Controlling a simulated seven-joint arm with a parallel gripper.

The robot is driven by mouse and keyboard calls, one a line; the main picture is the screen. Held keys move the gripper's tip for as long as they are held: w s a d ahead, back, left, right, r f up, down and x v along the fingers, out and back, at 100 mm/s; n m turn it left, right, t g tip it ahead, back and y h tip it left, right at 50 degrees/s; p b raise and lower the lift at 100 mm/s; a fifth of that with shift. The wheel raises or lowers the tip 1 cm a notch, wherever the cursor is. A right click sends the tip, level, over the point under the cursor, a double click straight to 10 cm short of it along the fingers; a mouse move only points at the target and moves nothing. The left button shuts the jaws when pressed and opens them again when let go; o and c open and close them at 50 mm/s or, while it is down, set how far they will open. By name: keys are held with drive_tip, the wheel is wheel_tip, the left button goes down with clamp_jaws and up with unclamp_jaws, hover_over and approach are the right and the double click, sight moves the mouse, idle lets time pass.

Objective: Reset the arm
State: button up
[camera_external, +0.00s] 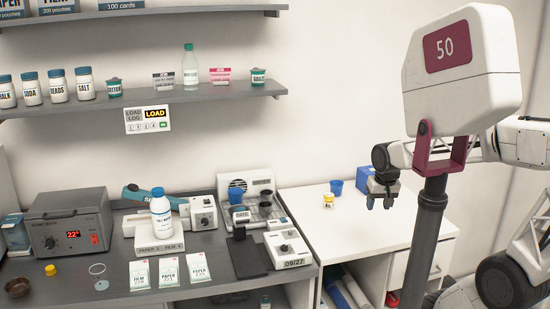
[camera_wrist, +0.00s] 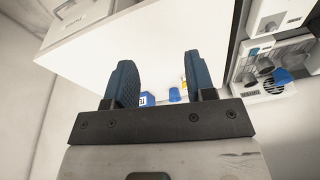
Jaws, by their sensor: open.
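My gripper (camera_external: 382,203) hangs over the white side table (camera_external: 400,225), apart from its top, in the external view. In the wrist view my gripper (camera_wrist: 158,68) shows two dark blue fingers set wide apart with nothing held between them. The white table top (camera_wrist: 150,45) fills the background past the fingers. Part of my arm is hidden behind the sign and pole in the external view.
A maroon and white "50" sign (camera_external: 450,50) on a dark pole stands in front of my arm. A blue cup (camera_external: 336,187), yellow-banded jar (camera_external: 328,201) and blue box (camera_external: 364,177) stand by my gripper. The grey bench (camera_external: 60,282) at left is crowded; the table's front is clear.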

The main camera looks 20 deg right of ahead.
drive_tip(key=s+d+n, duration=0.1)
drive_tip(key=s+d, duration=0.3)
drive_tip(key=shift+s+n, duration=0.2)
drive_tip(key=shift+n, duration=0.2)
drive_tip(key=shift+o, duration=0.5)
drive_tip(key=shift+r, duration=0.1)
